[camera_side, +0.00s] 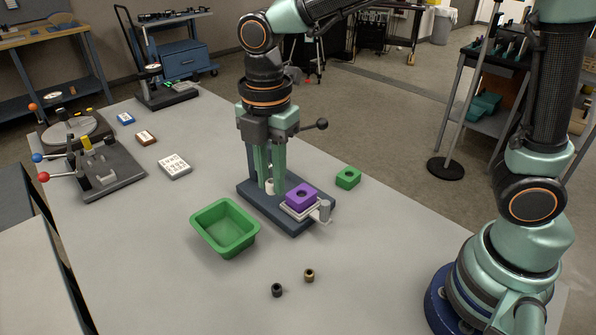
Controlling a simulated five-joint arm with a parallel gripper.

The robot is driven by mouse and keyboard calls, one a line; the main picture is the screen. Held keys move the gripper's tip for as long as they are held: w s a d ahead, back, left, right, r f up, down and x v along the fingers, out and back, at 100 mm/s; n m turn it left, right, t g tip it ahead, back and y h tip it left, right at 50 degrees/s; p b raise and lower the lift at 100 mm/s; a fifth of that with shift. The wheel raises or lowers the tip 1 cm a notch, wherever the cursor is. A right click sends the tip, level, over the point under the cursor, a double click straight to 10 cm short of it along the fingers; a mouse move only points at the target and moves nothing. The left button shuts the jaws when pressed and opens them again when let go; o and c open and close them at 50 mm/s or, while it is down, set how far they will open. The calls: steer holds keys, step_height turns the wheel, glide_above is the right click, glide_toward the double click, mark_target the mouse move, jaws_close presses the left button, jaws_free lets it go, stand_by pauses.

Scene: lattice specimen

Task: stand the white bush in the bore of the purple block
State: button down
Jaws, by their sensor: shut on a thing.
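The purple block (301,201) sits in a pale holder on a dark blue base, with its dark round bore facing up. The white bush (270,187) is upright between the green fingertips of my gripper (269,183). My gripper points down and is shut on the bush, to the left of the purple block and apart from its bore. The fingers partly hide the bush. I cannot tell whether the bush's lower end touches the base.
The dark blue base (294,227) has a column and a ball-ended lever (321,124) close to my gripper. A green tray (226,229) stands at front left, a green block (348,177) to the right. Two small bushes, dark (277,290) and brass (309,275), stand in front.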

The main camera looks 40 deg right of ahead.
glide_above(301, 196)
step_height(301, 196, down, 7)
steer(key=shift+r, duration=0.1)
steer(key=shift+d+f, duration=0.1)
steer(key=shift+f, duration=2.2)
steer(key=shift+f, duration=0.55)
steer(key=shift+c, duration=1)
jaws_free()
steer(key=shift+r, duration=2.5)
steer(key=shift+r, duration=0.1)
